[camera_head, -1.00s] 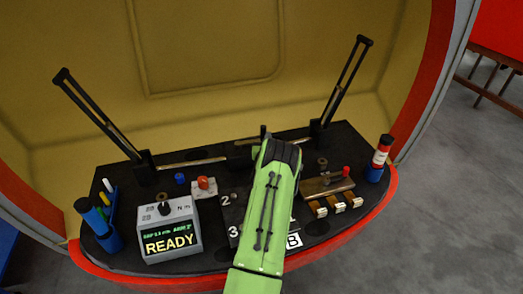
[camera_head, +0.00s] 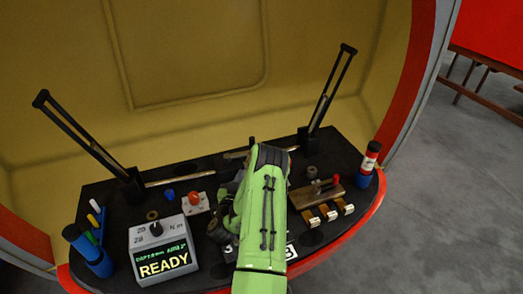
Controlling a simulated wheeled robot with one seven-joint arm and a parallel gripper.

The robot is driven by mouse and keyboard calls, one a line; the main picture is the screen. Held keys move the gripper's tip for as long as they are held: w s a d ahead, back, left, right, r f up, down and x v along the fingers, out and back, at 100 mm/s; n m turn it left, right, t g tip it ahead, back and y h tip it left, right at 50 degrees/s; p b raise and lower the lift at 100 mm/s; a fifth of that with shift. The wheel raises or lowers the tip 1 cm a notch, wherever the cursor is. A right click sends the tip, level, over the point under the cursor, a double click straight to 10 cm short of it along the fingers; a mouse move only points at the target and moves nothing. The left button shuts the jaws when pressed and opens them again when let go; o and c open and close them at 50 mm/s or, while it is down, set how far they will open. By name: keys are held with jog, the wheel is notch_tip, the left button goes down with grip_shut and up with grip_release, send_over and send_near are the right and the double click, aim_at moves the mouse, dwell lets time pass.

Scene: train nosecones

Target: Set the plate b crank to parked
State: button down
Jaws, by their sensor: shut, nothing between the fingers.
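The plate b dial is mostly covered by my green arm. Only part of its white "B" label (camera_head: 291,251) shows at the arm's right edge. The crank and the setting it points to cannot be made out. My arm reaches over the middle of the dark console (camera_head: 110,195). Dark and grey parts beside the arm's left edge seem to be my wrist. The fingers are hidden behind the arm, so I cannot see whether they touch the crank.
A grey box with a knob and a "READY" screen (camera_head: 163,264) stands left. A red button (camera_head: 193,198) and blue knob (camera_head: 169,195) sit behind it. Right are a wooden switch block (camera_head: 310,196) and brass clips (camera_head: 329,214). Tall slotted levers (camera_head: 85,142) (camera_head: 330,90) rise at both sides.

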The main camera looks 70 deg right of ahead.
jog(key=b+x, duration=0.1)
jog(key=x, duration=1.2)
jog(key=shift+d, duration=0.15)
